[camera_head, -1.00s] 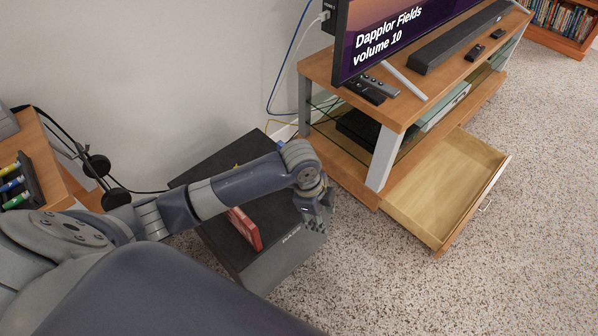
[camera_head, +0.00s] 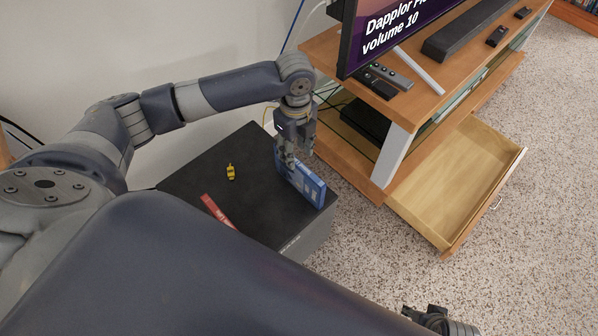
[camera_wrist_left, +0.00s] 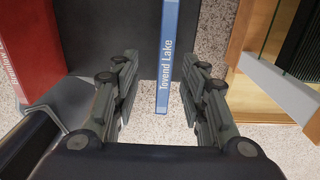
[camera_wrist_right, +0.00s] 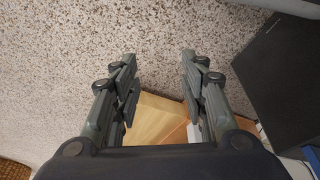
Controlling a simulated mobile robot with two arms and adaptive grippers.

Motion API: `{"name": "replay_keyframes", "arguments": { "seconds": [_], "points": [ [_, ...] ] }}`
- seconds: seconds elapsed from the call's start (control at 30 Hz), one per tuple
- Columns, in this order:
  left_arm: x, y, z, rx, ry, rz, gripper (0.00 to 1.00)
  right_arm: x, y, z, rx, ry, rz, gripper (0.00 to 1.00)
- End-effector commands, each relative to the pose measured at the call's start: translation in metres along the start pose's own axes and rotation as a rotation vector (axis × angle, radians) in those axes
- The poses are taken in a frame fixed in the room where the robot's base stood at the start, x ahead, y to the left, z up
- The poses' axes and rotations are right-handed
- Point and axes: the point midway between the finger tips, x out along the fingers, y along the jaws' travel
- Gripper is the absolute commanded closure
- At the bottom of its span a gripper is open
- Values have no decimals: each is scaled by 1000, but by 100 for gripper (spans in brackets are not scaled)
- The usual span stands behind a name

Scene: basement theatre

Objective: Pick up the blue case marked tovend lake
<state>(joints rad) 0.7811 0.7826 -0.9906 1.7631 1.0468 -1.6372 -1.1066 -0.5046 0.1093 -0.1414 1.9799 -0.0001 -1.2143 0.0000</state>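The blue case marked Tovend Lake (camera_head: 306,184) stands on edge near the right side of the black box's top (camera_head: 190,178). In the left wrist view its spine (camera_wrist_left: 168,50) shows the white title. My left gripper (camera_head: 287,160) is above the case in the head view, fingers pointing down. In the left wrist view the open fingers (camera_wrist_left: 160,95) are on either side of the spine, with gaps on both sides. My right gripper (camera_wrist_right: 158,90) is open and empty in its wrist view; only part of it (camera_head: 436,318) shows at the bottom of the head view.
A red case (camera_head: 217,212) stands left of the blue one, and a small yellow object (camera_head: 231,172) lies on the black box. To the right is a wooden TV stand (camera_head: 340,50) with an open drawer (camera_head: 455,185). Carpet is clear in front of it.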

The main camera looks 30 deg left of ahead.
Motion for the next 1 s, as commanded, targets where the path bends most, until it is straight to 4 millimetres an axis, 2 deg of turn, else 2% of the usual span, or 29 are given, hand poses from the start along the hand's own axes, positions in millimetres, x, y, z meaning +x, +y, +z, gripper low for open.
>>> {"name": "replay_keyframes", "arguments": {
  "seconds": [0.1, 0.43, 0.8, 1.0],
  "points": [
    [16, -1, 0, -1, 1, -1, 60, -11, 1, -4, 1, 9, 1, 60],
    [33, -3, -1, -2, 1, -2, 60, -31, 2, -10, 3, 20, 3, 60],
    [70, -7, -2, -1, 0, -1, 60, -80, 4, -16, 6, 44, 7, 60],
    [76, -8, -2, -1, -1, -3, 60, -90, 4, -16, 6, 47, 8, 60]
  ]
}}
